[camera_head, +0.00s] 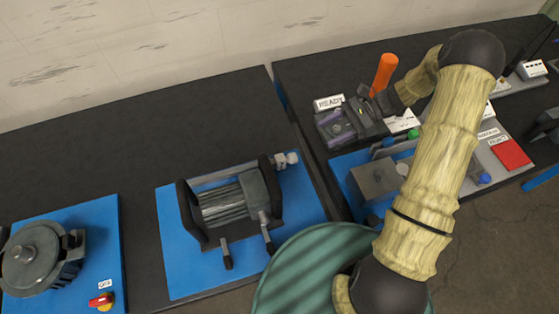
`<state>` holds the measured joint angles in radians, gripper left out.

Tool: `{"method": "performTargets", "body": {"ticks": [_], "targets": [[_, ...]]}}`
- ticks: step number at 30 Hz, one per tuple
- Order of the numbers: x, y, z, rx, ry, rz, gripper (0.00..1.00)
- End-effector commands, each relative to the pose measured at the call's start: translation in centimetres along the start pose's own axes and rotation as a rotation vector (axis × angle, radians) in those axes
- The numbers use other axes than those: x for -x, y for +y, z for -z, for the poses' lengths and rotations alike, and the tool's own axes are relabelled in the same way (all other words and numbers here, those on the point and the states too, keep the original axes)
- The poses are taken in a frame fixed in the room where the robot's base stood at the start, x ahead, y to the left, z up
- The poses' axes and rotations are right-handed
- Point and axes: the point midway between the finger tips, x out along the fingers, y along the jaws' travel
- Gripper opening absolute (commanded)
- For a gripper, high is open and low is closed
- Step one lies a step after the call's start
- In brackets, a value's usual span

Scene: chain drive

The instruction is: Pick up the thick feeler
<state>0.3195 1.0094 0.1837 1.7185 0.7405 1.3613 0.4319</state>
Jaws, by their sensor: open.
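I cannot tell for sure which item is the thick feeler. The small items around my gripper are tiny and partly covered by my arm. My gripper (366,99) is at the end of my bent arm, over the right bench and beside a dark tray-like fixture (337,128). Its dark fingers point left and down, and they look open with nothing clearly held. An upright orange cylinder (384,74) stands just behind my gripper. A small green-topped piece (413,134) and a blue-tipped piece (485,178) lie nearer, on either side of my forearm.
A READY sign (329,102) stands behind the fixture. A grey block (374,178) is on the blue mat, left of my arm. A red plate (511,154) lies at right. A drum machine (228,205) and a round motor-like unit (40,255) stand on the left bench.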

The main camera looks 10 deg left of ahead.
Motion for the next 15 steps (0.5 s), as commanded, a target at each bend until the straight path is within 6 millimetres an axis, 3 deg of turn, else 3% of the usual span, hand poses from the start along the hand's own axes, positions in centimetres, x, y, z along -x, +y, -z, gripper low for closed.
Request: {"method": "performTargets", "body": {"ticks": [8,15], "targets": [[-0.2,0.0,-0.1,0.002,0.003,-0.002,0.53],[-3.2,0.1,-0.3,0.0,0.002,-0.006,0.53]]}}
